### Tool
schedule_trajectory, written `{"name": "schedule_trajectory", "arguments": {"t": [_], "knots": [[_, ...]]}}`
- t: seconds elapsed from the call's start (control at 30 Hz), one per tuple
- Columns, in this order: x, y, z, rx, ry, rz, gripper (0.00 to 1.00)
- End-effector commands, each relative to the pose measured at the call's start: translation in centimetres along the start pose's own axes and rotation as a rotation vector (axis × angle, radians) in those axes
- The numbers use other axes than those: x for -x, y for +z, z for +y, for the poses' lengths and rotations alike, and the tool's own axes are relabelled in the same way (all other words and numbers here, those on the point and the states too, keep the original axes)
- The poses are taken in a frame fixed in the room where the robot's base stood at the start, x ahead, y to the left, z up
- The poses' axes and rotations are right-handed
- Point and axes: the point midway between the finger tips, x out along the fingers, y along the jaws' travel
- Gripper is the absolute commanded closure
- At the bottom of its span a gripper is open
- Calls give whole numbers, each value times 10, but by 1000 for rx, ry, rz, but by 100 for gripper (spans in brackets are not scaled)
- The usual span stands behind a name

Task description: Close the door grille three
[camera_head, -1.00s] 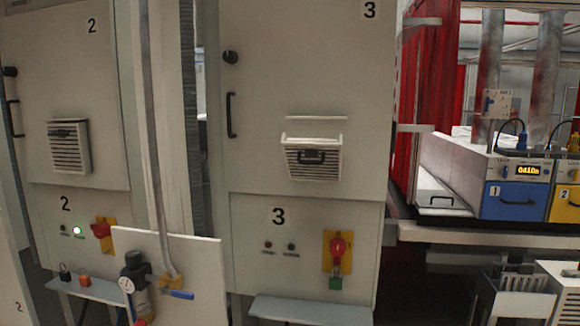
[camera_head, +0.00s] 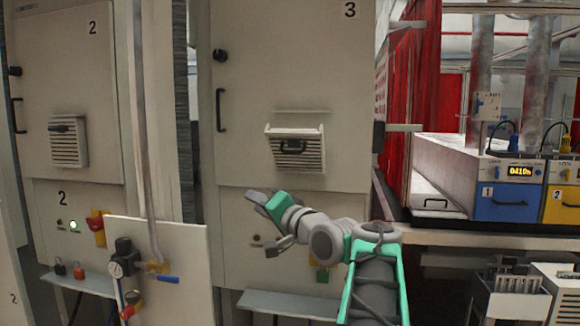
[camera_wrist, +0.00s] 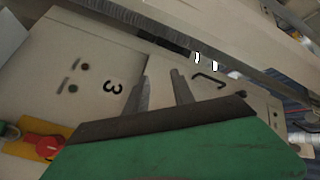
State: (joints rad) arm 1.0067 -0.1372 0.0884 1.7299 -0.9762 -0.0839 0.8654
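Grille three (camera_head: 296,158) is a pale louvred flap with a black handle, on the door of cabinet 3 (camera_head: 345,100). Its top edge stands out from the door, with a gap behind it, so it is tilted open. My gripper (camera_head: 252,199) is in front of cabinet 3, below and left of the grille in the head view, and apart from it. In the wrist view my gripper (camera_wrist: 162,76) has its two fingers spread with nothing between them. The wrist view shows the number 3 label (camera_wrist: 113,87) and the door handle (camera_wrist: 208,79), but I cannot make out the grille there.
My forearm hides much of the lower panel and its red switch, which shows in the wrist view (camera_wrist: 38,142). A white board with a gauge (camera_head: 118,268) stands at lower left. A shelf (camera_head: 290,303) juts out below cabinet 3. Cabinet 2 (camera_head: 90,75) is left.

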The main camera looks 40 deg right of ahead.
Motion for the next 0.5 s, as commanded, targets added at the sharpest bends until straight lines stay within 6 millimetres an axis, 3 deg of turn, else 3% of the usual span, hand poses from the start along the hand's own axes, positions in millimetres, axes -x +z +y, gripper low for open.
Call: {"name": "schedule_trajectory", "arguments": {"t": [0.03, 0.1, 0.2, 0.33, 0.5], "knots": [[20, -43, 5, -60, -71, 77, 70], [47, -85, -5, -131, -174, 139, 70], [75, -116, -15, -191, -267, 178, 70], [77, -127, -25, -214, -303, 184, 70], [46, -134, -36, -213, -301, 181, 70]]}}
